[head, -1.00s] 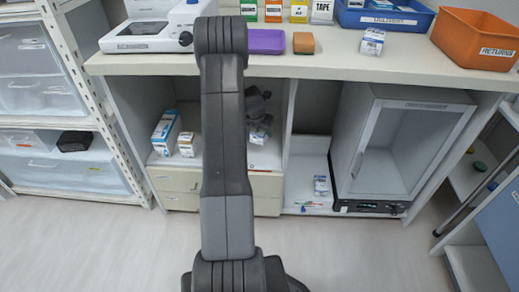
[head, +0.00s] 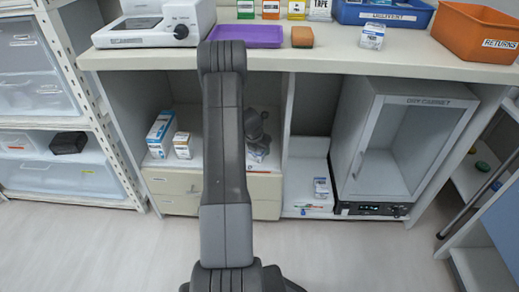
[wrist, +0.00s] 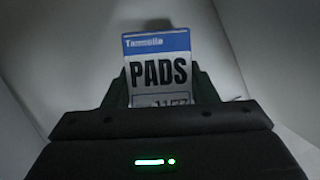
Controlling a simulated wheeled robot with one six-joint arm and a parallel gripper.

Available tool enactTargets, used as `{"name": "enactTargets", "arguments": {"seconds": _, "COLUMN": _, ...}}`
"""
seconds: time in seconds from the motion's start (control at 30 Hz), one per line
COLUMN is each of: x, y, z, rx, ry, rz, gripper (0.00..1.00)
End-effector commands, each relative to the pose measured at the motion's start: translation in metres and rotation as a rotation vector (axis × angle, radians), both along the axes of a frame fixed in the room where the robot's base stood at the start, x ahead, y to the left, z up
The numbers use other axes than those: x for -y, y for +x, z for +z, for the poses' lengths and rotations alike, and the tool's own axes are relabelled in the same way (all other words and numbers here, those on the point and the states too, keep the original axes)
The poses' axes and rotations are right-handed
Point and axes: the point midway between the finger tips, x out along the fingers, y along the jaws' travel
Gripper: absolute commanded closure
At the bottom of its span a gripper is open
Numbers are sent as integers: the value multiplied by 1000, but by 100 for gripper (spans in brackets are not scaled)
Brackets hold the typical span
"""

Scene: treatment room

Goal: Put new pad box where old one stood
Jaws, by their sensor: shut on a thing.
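My gripper (wrist: 160,100) is shut on a white box with a blue top band and the word PADS (wrist: 158,72). The box stands upright between the fingers in the wrist view. In the head view my gripper (head: 254,122) is inside the left shelf bay under the counter, partly behind my arm, with the held pad box (head: 258,153) below it, just above or on the shelf floor; I cannot tell which. To the left in this bay stand a tall blue and white box (head: 160,135) and a small white and orange box (head: 182,145).
A divider panel (head: 293,115) borders the bay on the right. A small box (head: 321,188) sits low beyond it, beside the dry cabinet (head: 400,145). The counter (head: 270,60) overhangs, carrying a white box (head: 372,36) and an orange returns bin (head: 478,32).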

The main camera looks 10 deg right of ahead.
Motion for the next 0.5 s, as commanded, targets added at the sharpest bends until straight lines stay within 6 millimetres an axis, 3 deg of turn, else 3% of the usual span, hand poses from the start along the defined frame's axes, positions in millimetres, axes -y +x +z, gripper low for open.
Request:
{"name": "enactTargets", "arguments": {"seconds": 0.03, "x": 0, "y": 0, "z": -3, "rx": 0, "ry": 0, "rz": 0, "gripper": 71}}
{"name": "enactTargets", "arguments": {"seconds": 0.07, "x": 0, "y": 0, "z": -2, "rx": 0, "ry": 0, "rz": 0, "gripper": 44}}
{"name": "enactTargets", "arguments": {"seconds": 0.17, "x": 0, "y": 0, "z": -2, "rx": 0, "ry": 0, "rz": 0, "gripper": 26}}
{"name": "enactTargets", "arguments": {"seconds": 0.5, "x": 0, "y": 0, "z": 3, "rx": 0, "ry": 0, "rz": 0, "gripper": 26}}
